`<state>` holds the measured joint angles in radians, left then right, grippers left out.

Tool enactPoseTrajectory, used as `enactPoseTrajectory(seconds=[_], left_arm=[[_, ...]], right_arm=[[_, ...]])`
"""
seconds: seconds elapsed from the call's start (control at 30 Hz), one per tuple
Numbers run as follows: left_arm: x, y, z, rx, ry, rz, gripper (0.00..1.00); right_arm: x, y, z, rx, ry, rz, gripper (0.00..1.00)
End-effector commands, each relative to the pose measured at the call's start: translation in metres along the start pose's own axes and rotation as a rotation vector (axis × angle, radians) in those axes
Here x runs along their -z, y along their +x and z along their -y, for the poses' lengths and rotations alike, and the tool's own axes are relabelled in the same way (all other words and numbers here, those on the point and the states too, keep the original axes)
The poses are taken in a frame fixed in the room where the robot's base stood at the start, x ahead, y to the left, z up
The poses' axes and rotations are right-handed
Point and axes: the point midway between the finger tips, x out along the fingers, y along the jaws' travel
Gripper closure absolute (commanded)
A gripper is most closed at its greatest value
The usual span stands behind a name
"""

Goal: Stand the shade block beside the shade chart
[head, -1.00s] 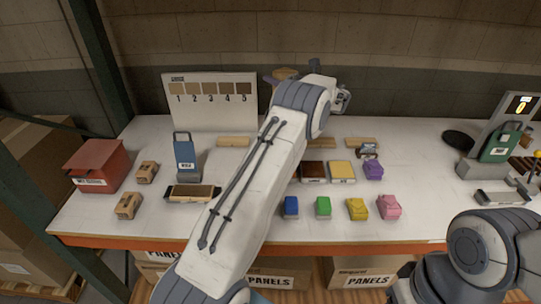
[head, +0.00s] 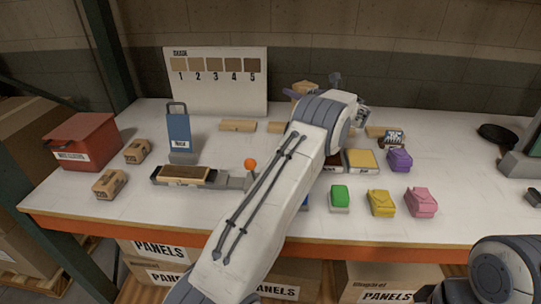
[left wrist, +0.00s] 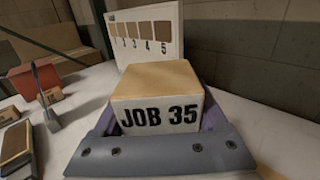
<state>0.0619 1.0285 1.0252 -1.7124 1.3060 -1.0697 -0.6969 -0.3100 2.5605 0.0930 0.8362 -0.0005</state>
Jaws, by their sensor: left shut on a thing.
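The shade block, a pale box with a tan top marked JOB 35 (left wrist: 157,100), sits between the purple fingers of my left gripper (left wrist: 160,120). In the head view, a small part of the block (head: 303,87) shows beyond my left wrist, with the left gripper (head: 314,88) shut on it; my arm hides the rest. The shade chart (head: 219,82) is a white upright board with brown swatches numbered 1 to 5 at the back of the table. It also shows in the left wrist view (left wrist: 146,48), behind the block. My right gripper is not in view.
A blue tagged holder (head: 179,131) stands before the chart, and a red box (head: 82,139) at the left. Wooden strips (head: 237,125) lie near the chart's foot. Several coloured blocks, including a purple one (head: 399,160), stand at the right.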

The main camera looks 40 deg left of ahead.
Motion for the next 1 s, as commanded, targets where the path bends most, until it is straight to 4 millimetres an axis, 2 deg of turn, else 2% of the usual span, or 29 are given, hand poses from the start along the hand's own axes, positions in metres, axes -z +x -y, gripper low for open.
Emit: enactPoseTrajectory(seconds=[0.03,0.07,0.23,0.5,0.7,0.87,1.0], left_arm=[[0.008,0.000,0.000,-0.001,-0.003,0.002,0.97],[0.009,0.001,-0.001,-0.001,-0.003,0.002,0.97],[0.018,0.015,-0.012,-0.004,0.001,0.001,0.97],[0.054,0.064,-0.050,-0.006,0.004,0.000,0.97],[0.074,0.090,-0.068,-0.003,0.001,0.001,0.97],[0.083,0.095,-0.072,-0.002,0.000,0.001,0.97],[0.104,0.095,-0.072,-0.001,0.002,0.000,0.97]], right_arm=[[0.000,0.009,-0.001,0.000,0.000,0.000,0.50],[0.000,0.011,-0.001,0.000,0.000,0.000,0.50],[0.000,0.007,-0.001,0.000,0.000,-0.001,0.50],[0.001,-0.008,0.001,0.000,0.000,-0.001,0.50],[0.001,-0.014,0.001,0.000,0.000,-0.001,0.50],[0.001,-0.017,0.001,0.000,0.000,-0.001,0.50],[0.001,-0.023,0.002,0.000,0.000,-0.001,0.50]])
